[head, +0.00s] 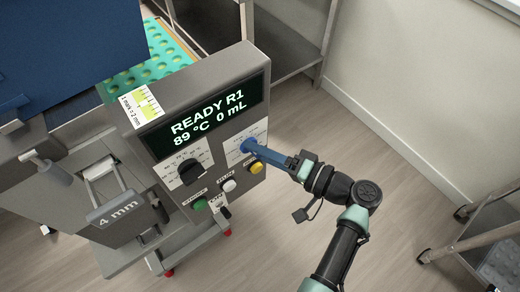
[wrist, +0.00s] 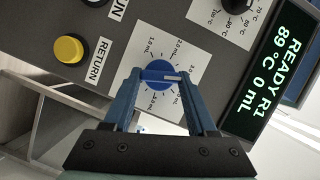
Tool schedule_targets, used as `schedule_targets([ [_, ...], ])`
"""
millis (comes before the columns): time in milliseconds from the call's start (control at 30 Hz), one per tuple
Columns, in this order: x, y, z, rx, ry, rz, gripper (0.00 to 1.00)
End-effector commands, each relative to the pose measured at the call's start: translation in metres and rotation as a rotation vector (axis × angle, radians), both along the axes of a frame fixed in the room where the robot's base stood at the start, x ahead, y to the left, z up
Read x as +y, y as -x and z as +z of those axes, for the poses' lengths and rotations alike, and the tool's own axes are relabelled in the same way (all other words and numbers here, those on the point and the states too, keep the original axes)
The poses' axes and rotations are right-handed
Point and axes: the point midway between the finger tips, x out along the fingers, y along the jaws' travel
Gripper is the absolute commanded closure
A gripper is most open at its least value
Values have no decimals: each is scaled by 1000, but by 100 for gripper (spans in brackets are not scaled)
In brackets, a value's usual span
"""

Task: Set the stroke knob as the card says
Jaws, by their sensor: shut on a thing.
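The stroke knob is a round blue knob (wrist: 157,72) on a white dial plate (wrist: 150,42) with mL marks. Its white pointer line points to the right in the wrist view, between marks; the exact value is too small to read. My gripper (wrist: 159,79) is shut on the knob, one blue finger on each side. In the head view my gripper (head: 256,148) reaches the panel from the right and hides much of the knob. A white card (head: 140,104) with a yellow-green scale and "1 mark = 2 mm" is on top of the panel.
The display (head: 207,112) reads READY R1, 89 °C, 0 mL. A black knob (head: 190,171) sits left of the dial. Yellow (head: 256,167), white (head: 229,185) and green (head: 200,204) buttons are below. A plate marked 4 mm (head: 117,207) is at left.

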Motion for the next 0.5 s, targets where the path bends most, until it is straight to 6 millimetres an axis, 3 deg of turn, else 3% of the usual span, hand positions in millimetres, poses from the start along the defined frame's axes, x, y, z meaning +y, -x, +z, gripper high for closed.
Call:
schedule_targets([
  [500,0,0,-5,286,-392,0,98],
])
